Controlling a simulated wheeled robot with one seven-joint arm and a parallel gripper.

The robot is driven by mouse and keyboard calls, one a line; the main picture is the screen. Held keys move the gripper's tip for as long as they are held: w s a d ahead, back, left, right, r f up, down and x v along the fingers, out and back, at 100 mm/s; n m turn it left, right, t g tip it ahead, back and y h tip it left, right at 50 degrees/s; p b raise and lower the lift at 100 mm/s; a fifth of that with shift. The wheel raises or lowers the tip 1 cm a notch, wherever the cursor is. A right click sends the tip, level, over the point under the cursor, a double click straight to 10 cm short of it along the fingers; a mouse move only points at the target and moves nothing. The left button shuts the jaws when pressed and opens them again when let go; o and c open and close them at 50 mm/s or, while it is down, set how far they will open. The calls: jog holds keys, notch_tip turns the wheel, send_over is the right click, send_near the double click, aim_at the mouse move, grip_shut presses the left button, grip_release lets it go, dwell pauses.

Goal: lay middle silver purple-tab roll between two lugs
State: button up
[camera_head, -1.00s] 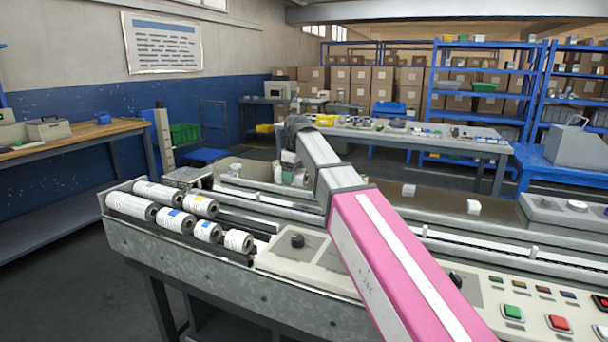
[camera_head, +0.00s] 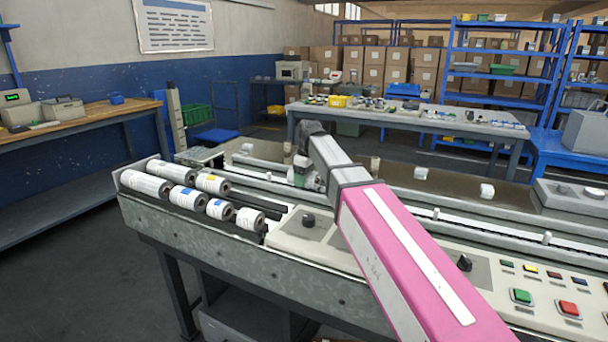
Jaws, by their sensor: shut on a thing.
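My gripper (camera_head: 302,172) is at the far end of my pink and grey arm, over the machine's channel behind the control panel. It is small and mostly hidden by the arm. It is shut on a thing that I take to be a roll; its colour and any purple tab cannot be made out. Small pale upright lugs stand along the front rail, one right of the arm (camera_head: 435,213) and another further right (camera_head: 547,238). The stretch of rail behind my arm is hidden.
Several white-labelled rolls lie in a rack at the machine's left end, including a blue-tabbed roll (camera_head: 187,198) and a yellow-tabbed roll (camera_head: 212,184). A black knob (camera_head: 308,220) stands up from the panel.

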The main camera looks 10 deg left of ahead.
jog(key=shift+f, duration=0.7)
dwell(0.6)
jog(key=o, duration=1.2)
jog(key=shift+r, duration=0.1)
jog(key=r, duration=0.3)
jog(key=d+r, duration=0.1)
jog(key=r, duration=0.6)
jog(key=shift+s+d+r, duration=0.15)
jog(key=shift+s+r, duration=0.05)
jog(key=shift+r, duration=0.1)
